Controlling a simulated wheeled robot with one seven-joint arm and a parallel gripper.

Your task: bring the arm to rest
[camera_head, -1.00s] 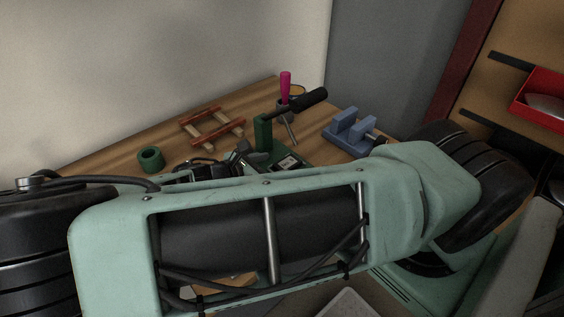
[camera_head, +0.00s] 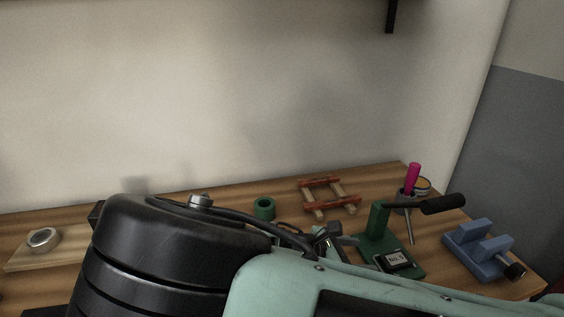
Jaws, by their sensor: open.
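My mint-green and black arm fills the lower middle of the view, stretched across the front of the wooden bench (camera_head: 90,213). My gripper (camera_head: 312,240) shows only in part, as dark pieces just beyond the arm link, over the bench. It is open, and I see nothing held in it. The arm hides its lower part and the bench beneath it.
Behind the arm are a green ring (camera_head: 264,208), a red-and-wood frame (camera_head: 329,196), a green lever stand (camera_head: 379,228), a pink-handled tool (camera_head: 412,177) and a blue vise-like block (camera_head: 480,247). A metal ring (camera_head: 43,239) lies on a board at left. A wall stands behind.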

